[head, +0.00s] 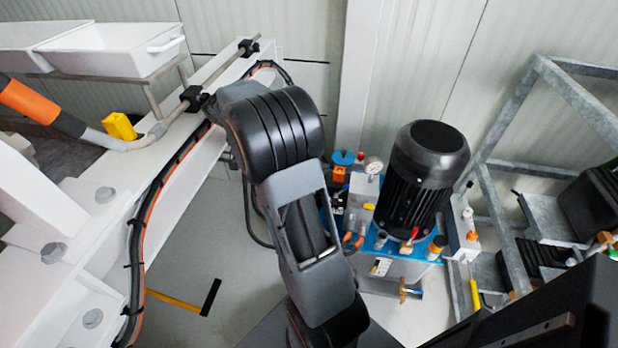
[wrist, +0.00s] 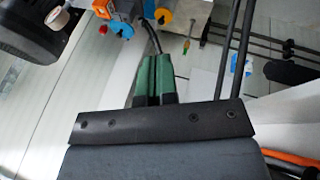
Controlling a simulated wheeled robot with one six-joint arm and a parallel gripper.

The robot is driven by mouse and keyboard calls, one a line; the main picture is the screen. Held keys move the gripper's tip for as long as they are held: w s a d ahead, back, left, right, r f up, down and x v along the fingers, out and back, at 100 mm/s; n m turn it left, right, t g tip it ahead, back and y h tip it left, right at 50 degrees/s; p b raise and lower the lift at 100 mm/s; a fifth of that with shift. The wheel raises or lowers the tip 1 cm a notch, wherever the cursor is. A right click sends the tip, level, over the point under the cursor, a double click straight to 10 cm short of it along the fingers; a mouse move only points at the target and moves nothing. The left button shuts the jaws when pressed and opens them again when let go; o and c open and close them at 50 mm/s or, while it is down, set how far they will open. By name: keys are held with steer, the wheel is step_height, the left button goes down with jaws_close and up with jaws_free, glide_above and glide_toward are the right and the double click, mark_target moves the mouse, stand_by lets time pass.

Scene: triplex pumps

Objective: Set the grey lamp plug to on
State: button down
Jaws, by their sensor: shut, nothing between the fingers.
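I cannot pick out the grey lamp plug for certain in either view. My gripper (wrist: 153,62) shows in the wrist view as two green fingers side by side, shut and empty. The fingers point up the picture, toward a group of pump fittings at the top edge. There a blue disc (wrist: 123,29), an orange-yellow knob (wrist: 164,16) and a grey block (wrist: 189,14) lie beyond the fingertips, apart from them. A dark cable runs just past the tips. In the head view my own arm hides the gripper.
In the head view a pump unit with a black motor (head: 427,165) and a pressure gauge (head: 373,165) stands right of my arm. A metal frame (head: 495,215) is at the right. A white beam (head: 165,195) with cables is at the left. Floor shows between.

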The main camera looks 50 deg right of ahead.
steer(key=w+d+f+m+g+h+b, duration=0.2)
steer(key=w+d+f+m+b, duration=0.15)
steer(key=d+f, duration=0.8)
steer(key=s+d+f, duration=0.5)
steer(key=d+f, duration=0.2)
steer(key=f, duration=0.1)
steer(key=shift+s+b, duration=0.35)
steer(key=shift+d, duration=0.1)
steer(key=s+d+b, duration=0.2)
steer(key=s, duration=0.1)
steer(key=shift+s+f, duration=0.15)
steer(key=shift+s, duration=0.05)
steer(key=shift+s+d, duration=0.1)
steer(key=shift+s, duration=0.05)
